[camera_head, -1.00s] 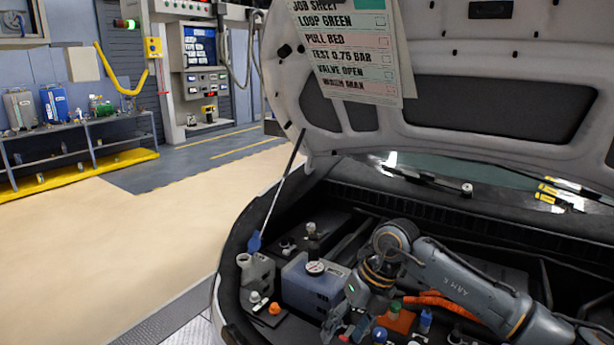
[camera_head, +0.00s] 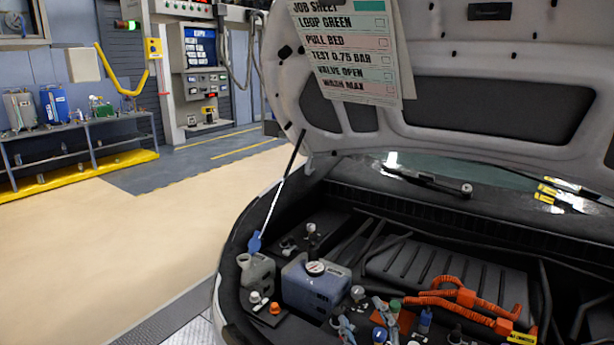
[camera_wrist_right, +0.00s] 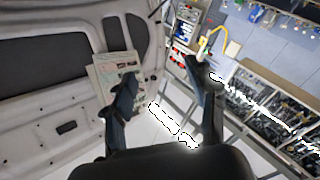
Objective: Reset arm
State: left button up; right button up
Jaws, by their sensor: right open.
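My right gripper (camera_head: 361,311) shows at the bottom edge of the head view. Only its two grey fingers are visible, spread apart, over the front of the engine bay. In the right wrist view my right gripper (camera_wrist_right: 163,78) is open, with nothing between its dark fingers. It is turned up and away from the engine parts. The blue-grey tank (camera_head: 312,290) with a round gauge on top stands left of the fingers. A grey reservoir (camera_head: 257,272) stands beside it, with a blue cap (camera_head: 255,242) raised above it. My left gripper is not in view.
The raised hood (camera_head: 500,60) carries a job sheet (camera_head: 350,60), also in the right wrist view (camera_wrist_right: 112,80). Orange cables (camera_head: 440,299) lie in the bay on the right. A workbench (camera_head: 80,127) stands at the far left. The floor between is clear.

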jog(key=s+d+f+m+g+h, duration=0.1)
jog(key=s+d+f+g, duration=0.1)
jog(key=f, duration=0.3)
jog(key=s+d+f+m+g+h, duration=0.1)
jog(key=s+d+f+m+g, duration=0.1)
jog(key=s+f, duration=0.3)
jog(key=s+d+f+m+g+h, duration=0.2)
jog(key=s+d+f+g, duration=0.1)
jog(key=d+f, duration=0.1)
jog(key=shift+s+f, duration=0.3)
jog(key=shift+f, duration=0.2)
jog(key=s+d+f+m+g, duration=0.1)
jog(key=s+f+g, duration=0.3)
jog(key=s, duration=0.5)
jog(key=s+d+f+g, duration=0.1)
jog(key=s+f+g, duration=0.3)
jog(key=s, duration=0.5)
notch_tip(320, 180, down, 32)
jog(key=s+g+b, duration=0.1)
jog(key=s+b, duration=0.1)
jog(key=b, duration=0.4)
jog(key=s+d+f+b, duration=0.1)
jog(key=s+f+b, duration=0.1)
jog(key=s+f, duration=0.6)
jog(key=s+d+f+g+b, duration=0.1)
jog(key=s+d+f+b, duration=0.1)
jog(key=s+f, duration=0.6)
notch_tip(320, 180, down, 4)
jog(key=shift+f+g, duration=0.2)
jog(key=shift+g, duration=0.1)
